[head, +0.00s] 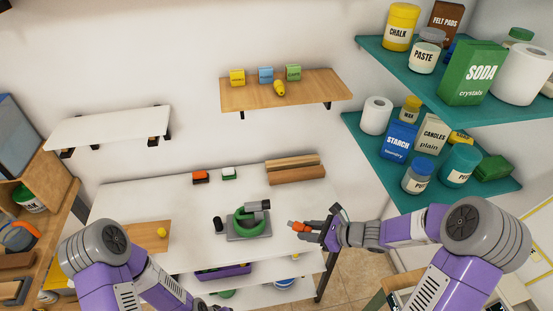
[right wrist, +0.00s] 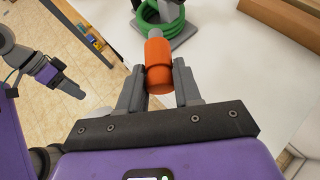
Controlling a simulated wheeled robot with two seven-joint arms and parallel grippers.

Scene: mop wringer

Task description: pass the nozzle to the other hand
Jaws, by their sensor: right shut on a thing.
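The nozzle is a short orange piece with a grey end. In the head view the nozzle (head: 299,226) sticks out leftward from my right gripper (head: 316,231), in front of the bench's right part. In the right wrist view the orange nozzle (right wrist: 158,65) sits between the two fingers of my right gripper (right wrist: 157,85), its grey end pointing away from the hand. The fingers are shut on it. My left arm comes in at lower left in the head view and shows at the left of the right wrist view; I cannot make out its gripper fingers.
A green coiled hose (head: 247,222) stands on a grey base on the white bench (head: 180,205), left of the nozzle. A wooden board (head: 141,236) with a yellow item lies at the bench's left. Teal shelves (head: 440,185) with several containers hang at right.

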